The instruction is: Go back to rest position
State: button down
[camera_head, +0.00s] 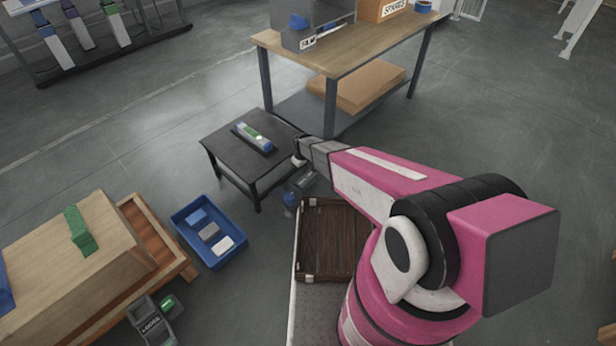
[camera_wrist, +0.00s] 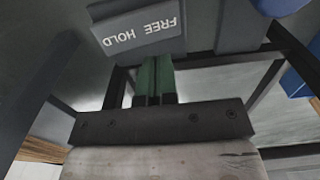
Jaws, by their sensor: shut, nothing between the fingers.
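My gripper (camera_wrist: 156,70) shows in the wrist view as two narrow green-and-black fingers close together beyond a dark bolted bar. It is shut and empty. A grey block with the words FREE HOLD (camera_wrist: 140,27), upside down in the picture, is just past the fingertips. I cannot tell whether they touch it. In the head view my pink arm reaches left, and its grey end is beside the right edge of a low black table (camera_head: 225,160). The fingers are not clear there. A long blue, white and green piece (camera_head: 254,138) lies on this table.
A wooden workbench (camera_head: 330,50) stands behind, with a SPARES box (camera_head: 385,10). A blue bin (camera_head: 183,228) with several items sits on the floor at left, near a wooden crate (camera_head: 160,235). A brown slatted tray (camera_head: 333,240) is beside my arm. Open floor lies at far right.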

jog(key=s+d+r+m, duration=0.3)
jog(key=s+d+r, duration=0.3)
jog(key=r, duration=0.5)
jog(key=s+d+r+m, duration=0.3)
jog(key=s+d+r, duration=0.3)
jog(key=d+r, duration=0.5)
jog(key=s+d+r+m, duration=0.4)
jog(key=s+d+r, duration=0.2)
jog(key=d+r, duration=0.3)
notch_tip(320, 180, up, 4)
jog(key=shift+s+d+r, duration=0.2)
jog(key=shift+r, duration=0.05)
